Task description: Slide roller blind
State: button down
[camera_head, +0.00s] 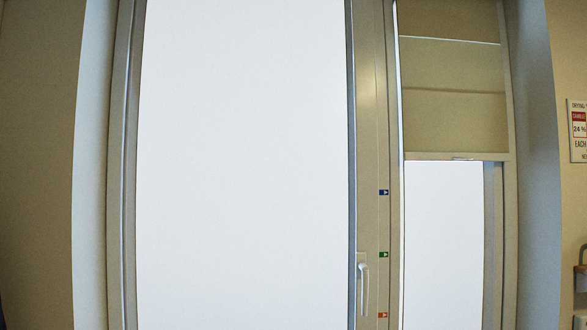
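A beige roller blind (455,120) hangs in the narrow right window, covering roughly its upper half. Its pale bottom bar (430,156) lies level, with a small tab (463,158) near the middle. Below the bar the window pane (443,240) is bare and bright white. On the frame post (370,120) left of the blind are three small markers with arrows: a blue one (384,192), a green one (384,254) and an orange one (383,315). The bottom bar is higher than all three. My gripper is not in view.
A large white window pane (245,160) fills the left and middle, with a white handle (363,285) at its lower right. A sign (578,130) hangs on the right wall. A partly cut-off object (581,270) stands at the lower right edge.

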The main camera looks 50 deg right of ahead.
aim_at(439, 125)
jog(key=z, duration=1.85)
